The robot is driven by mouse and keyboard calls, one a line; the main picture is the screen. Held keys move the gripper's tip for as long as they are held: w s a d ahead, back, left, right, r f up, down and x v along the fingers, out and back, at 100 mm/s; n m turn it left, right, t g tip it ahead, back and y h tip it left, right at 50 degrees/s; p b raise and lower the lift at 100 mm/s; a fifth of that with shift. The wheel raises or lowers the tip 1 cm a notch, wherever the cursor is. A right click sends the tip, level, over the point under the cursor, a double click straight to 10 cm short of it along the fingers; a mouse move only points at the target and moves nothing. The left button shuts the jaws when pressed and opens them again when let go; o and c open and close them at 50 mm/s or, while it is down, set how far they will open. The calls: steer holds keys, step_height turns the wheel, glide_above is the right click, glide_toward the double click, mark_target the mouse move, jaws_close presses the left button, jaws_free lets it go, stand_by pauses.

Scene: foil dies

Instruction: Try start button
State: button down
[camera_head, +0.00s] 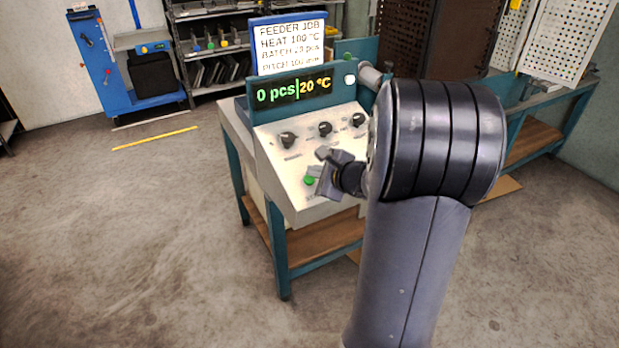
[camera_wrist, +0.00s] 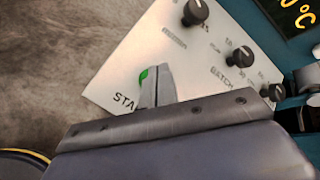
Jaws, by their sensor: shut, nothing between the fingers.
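The green start button (camera_head: 309,180) is on the lower left of the sloped control panel (camera_head: 292,166). In the wrist view the button (camera_wrist: 143,76) shows beside the fingertips, partly covered by them, with the letters "STA" below it. My gripper (camera_head: 318,173) is shut and empty, with its tips close to the button. It also shows in the wrist view (camera_wrist: 157,72). I cannot tell whether the tips touch the button. The display (camera_head: 293,92) reads "0 pcs" and "20 °C".
Three black knobs, one of them the left knob (camera_head: 288,140), stand on the panel above the button. A job card (camera_head: 290,45) reads heat 100 °C and batch 20 pcs. The floor at left is clear.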

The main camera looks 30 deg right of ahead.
steer(key=r+p, duration=0.1)
steer(key=s+r+p, duration=0.1)
steer(key=r, duration=0.1)
steer(key=r+p, duration=0.1)
steer(key=shift+s+r, duration=0.25)
stand_by(0.5)
steer(key=shift+w+f+b, duration=0.2)
steer(key=shift+f+b, duration=0.3)
steer(key=shift+f, duration=0.1)
steer(key=shift+w+f+b, duration=0.15)
steer(key=shift+f+b, duration=0.35)
steer(key=shift+f, duration=0.1)
step_height(320, 180, up, 6)
steer(key=s+p, duration=0.2)
steer(key=p, duration=0.5)
steer(key=shift+w, duration=0.1)
